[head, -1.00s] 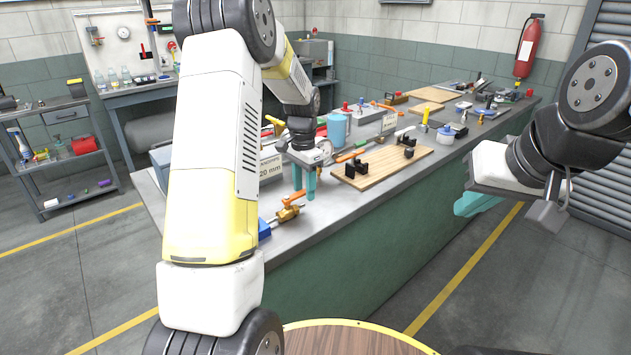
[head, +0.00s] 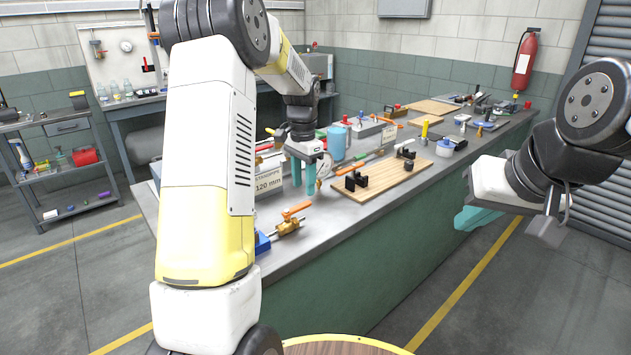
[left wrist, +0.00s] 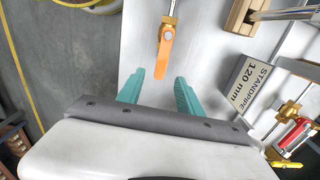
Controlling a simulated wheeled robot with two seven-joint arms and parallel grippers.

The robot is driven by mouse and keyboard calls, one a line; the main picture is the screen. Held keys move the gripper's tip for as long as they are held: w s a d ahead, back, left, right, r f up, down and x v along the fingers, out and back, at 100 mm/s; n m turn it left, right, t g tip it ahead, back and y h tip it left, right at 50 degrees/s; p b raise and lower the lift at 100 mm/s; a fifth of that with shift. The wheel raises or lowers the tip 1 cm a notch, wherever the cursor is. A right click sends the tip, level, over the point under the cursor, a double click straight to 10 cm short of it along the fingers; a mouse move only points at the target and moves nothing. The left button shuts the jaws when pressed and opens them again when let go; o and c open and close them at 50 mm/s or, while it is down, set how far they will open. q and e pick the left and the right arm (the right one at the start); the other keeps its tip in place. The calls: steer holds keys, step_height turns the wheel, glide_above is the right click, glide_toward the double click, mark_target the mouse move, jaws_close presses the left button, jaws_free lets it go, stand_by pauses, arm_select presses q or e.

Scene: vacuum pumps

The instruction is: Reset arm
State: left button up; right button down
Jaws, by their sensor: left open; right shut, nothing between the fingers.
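My left arm reaches over the bench (head: 350,228) in the head view. Its gripper (head: 304,180) points down with teal fingers apart and nothing between them. In the left wrist view my left gripper (left wrist: 158,92) is open, and a brass valve with an orange handle (left wrist: 166,48) lies just beyond the fingertips, not held. The same valve (head: 288,224) shows in the head view near the bench's front edge, below the gripper. My right gripper (head: 476,217) is shut and empty, off the bench's front side, partly hidden by its own wrist.
A "STANDPIPE 120 mm" sign (head: 268,182) stands close to the left gripper. A wooden board (head: 385,183) with black blocks, a blue cylinder (head: 336,141) and several tools crowd the bench. A shelf cart (head: 62,160) stands at left.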

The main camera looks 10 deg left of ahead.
arm_select(q)
steer(key=shift+r, duration=0.1)
steer(key=s+d+r+n+t+h, duration=0.1)
steer(key=s+d+r+n+t, duration=0.15)
steer(key=s+r, duration=1)
steer(key=s+d+n+t+h, duration=0.1)
steer(key=s+d+n+t, duration=0.1)
steer(key=s, duration=1.4)
steer(key=n+t, duration=0.1)
steer(key=n, duration=0.1)
steer(key=shift+n+t, duration=0.35)
steer(key=shift+r, duration=0.1)
